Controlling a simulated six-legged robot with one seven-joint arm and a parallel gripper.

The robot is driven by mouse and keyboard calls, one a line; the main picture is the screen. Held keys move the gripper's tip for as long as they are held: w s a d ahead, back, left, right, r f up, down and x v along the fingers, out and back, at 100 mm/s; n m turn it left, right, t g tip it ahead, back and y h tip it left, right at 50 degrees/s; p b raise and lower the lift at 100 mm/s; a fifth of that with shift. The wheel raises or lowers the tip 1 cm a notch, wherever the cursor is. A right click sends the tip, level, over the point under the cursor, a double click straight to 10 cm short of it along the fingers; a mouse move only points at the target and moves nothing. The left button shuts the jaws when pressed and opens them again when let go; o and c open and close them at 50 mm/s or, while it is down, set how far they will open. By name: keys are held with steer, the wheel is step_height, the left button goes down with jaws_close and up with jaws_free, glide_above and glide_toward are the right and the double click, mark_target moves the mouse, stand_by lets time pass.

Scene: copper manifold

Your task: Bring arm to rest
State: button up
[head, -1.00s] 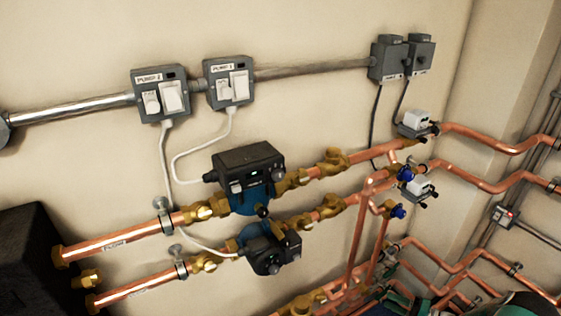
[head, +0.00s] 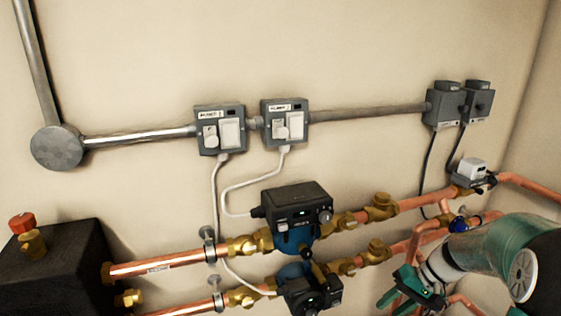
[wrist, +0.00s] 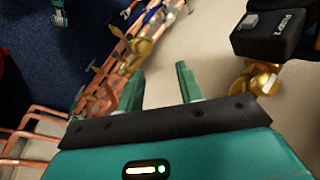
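My arm shows at the lower right of the head view, a green and black link ending in my gripper (head: 400,290), which is in front of the copper pipes. In the wrist view my gripper (wrist: 160,85) shows two green fingers standing well apart, with nothing between them. Beyond the fingers are the pale wall (wrist: 215,40) and copper pipes with brass fittings (wrist: 140,48). No object is held.
Two pumps (head: 295,215) (head: 308,292) sit on copper pipes with brass valves. Grey switch boxes (head: 220,130) (head: 285,122) and a conduit (head: 365,112) are on the wall. A black box (head: 55,270) stands at lower left.

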steer(key=s+a+r+n+t+h, duration=0.1)
steer(key=s+a+r+t+h, duration=0.1)
steer(key=s+a+r, duration=0.3)
steer(key=s+a+r+n+t+h, duration=0.1)
steer(key=s+a+r+t+h, duration=0.2)
steer(key=s+a+r, duration=0.3)
steer(key=shift+s+a+r+h, duration=0.25)
steer(key=shift+s+r+h, duration=0.55)
steer(key=shift+s+r, duration=1.6)
steer(key=shift+s+f, duration=0.55)
steer(key=shift+f, duration=0.05)
